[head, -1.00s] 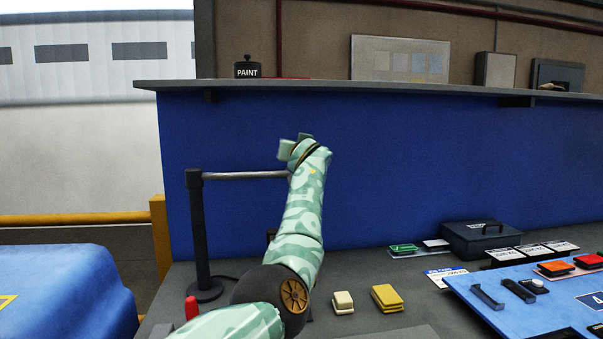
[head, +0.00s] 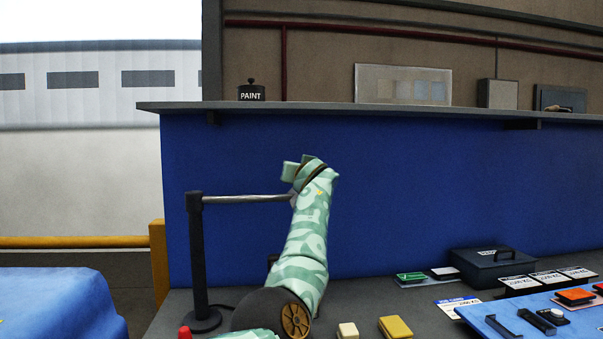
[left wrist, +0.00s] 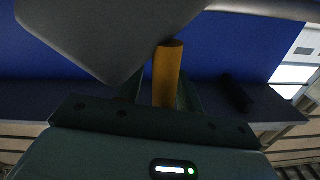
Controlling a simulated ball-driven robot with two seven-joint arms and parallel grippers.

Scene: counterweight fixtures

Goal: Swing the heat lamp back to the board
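The heat lamp's stand is a dark post (head: 198,255) on a round base, with a pale horizontal bar (head: 245,199) running right until my left arm hides its end. In the left wrist view a large dark grey shape (left wrist: 120,30), probably the lamp's head, fills the top. An orange-brown handle (left wrist: 167,72) sticks down from it between the fingers of my left gripper (left wrist: 166,98), which look closed on it. In the head view my wrist hides the fingers and lamp head. The blue board (head: 545,318) lies at the lower right. My right gripper is out of view.
Cream (head: 348,331) and yellow (head: 395,327) blocks lie right of my arm. A dark box (head: 490,262) and white cards (head: 548,277) lie behind the board. A blue wall (head: 420,190) under a shelf closes off the back. A red object (head: 185,332) stands near the post.

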